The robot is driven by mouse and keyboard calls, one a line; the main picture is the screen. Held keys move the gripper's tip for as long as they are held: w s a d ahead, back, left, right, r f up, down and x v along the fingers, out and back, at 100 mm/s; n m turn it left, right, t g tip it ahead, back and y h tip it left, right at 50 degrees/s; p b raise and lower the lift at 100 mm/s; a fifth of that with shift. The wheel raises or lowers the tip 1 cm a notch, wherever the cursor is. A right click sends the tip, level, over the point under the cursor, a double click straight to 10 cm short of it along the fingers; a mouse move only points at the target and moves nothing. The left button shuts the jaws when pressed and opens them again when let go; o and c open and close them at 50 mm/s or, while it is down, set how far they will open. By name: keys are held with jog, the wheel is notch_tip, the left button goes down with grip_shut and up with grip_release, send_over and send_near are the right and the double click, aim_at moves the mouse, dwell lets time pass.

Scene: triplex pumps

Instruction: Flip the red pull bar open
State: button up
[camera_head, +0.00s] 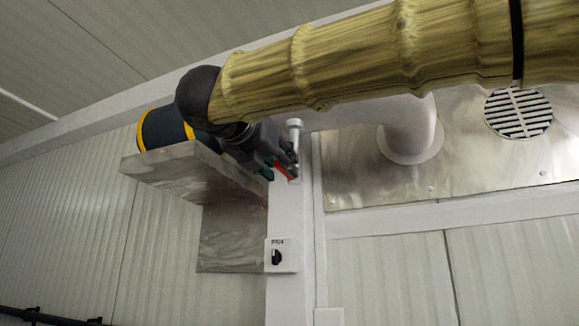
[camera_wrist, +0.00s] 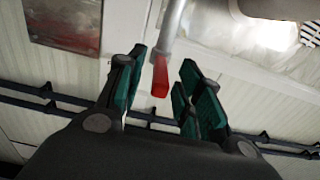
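The red pull bar (camera_wrist: 160,78) hangs at the end of a grey metal rod (camera_wrist: 172,28) in the wrist view. In the head view a small part of the red bar (camera_head: 283,170) shows beside a white post, partly covered by my gripper. My gripper (camera_wrist: 163,70) is open, with teal-padded fingers on both sides of the red bar. Gaps show between the bar and the pads in the wrist view, and I see no contact. In the head view my gripper (camera_head: 280,160) reaches the post from the left.
A metal shelf (camera_head: 170,172) holding a blue and yellow cylinder (camera_head: 160,128) is close on the left. A switch box (camera_head: 281,256) is lower on the post. A large pipe (camera_head: 415,125) and a round vent (camera_head: 518,112) are on the right. Dark rails (camera_wrist: 40,102) run along the wall.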

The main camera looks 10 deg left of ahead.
jog(key=w+p, duration=0.1)
jog(key=w, duration=0.2)
jog(key=shift+w+d+r+p, duration=0.15)
jog(key=shift+d+r+p, duration=0.05)
jog(key=shift+d+p, duration=0.15)
jog(key=shift+w+d+f, duration=0.1)
jog(key=shift+w, duration=0.4)
jog(key=shift+w+d+f, duration=0.1)
jog(key=shift+w, duration=0.35)
jog(key=shift+s, duration=0.1)
jog(key=shift+c, duration=0.9)
grip_shut()
